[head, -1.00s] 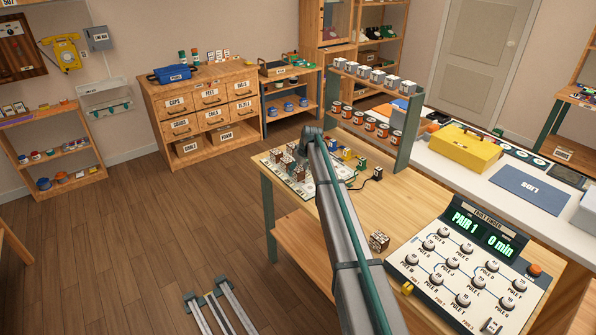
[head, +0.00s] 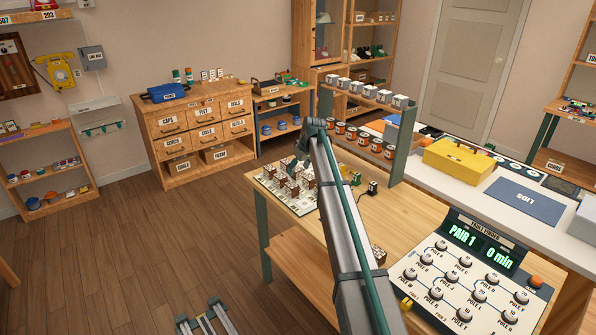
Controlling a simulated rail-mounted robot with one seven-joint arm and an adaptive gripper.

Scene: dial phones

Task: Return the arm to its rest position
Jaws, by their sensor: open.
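My arm (head: 345,235) reaches from the bottom edge of the head view up over the wooden workbench (head: 400,218). Its far joint (head: 315,127) shows in front of the left post of the small bench rack. The arm beyond that joint is mostly hidden, with only a small grey-green part (head: 303,147) showing below it. I cannot make out my gripper or its fingers. No held object shows.
A board with several small blocks (head: 285,187) lies at the bench's left end, close to the arm. The rack (head: 400,140) of cans stands behind. A fault finder panel (head: 465,285) is at right. Open floor (head: 130,235) lies left of the bench.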

